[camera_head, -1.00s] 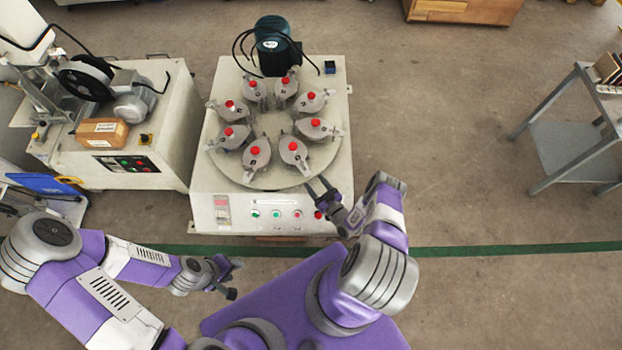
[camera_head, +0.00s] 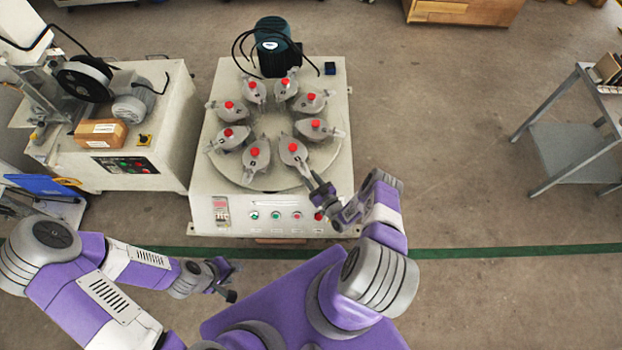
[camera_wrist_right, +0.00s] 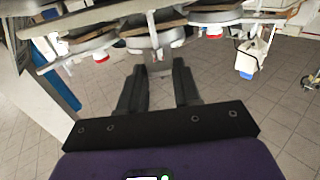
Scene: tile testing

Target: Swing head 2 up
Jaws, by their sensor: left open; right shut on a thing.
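Several grey heads with red knobs stand in a ring on the round turntable (camera_head: 262,184) of the white testing machine. I cannot read which number each head bears. My right gripper (camera_head: 309,177) reaches in from the right and is shut on the outer end of the front-right head (camera_head: 293,152). In the right wrist view, my gripper (camera_wrist_right: 158,70) has its fingertips around a small light tab under a grey head. This head looks level, down on the turntable. My left gripper (camera_head: 231,281) is open and empty, in front of the machine, touching nothing.
A dark motor (camera_head: 272,48) with cables stands behind the turntable. Buttons (camera_head: 275,215) line the machine's front panel below my right gripper. Another machine (camera_head: 115,170) stands to the left, and a grey metal table (camera_head: 570,150) to the right with open floor between.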

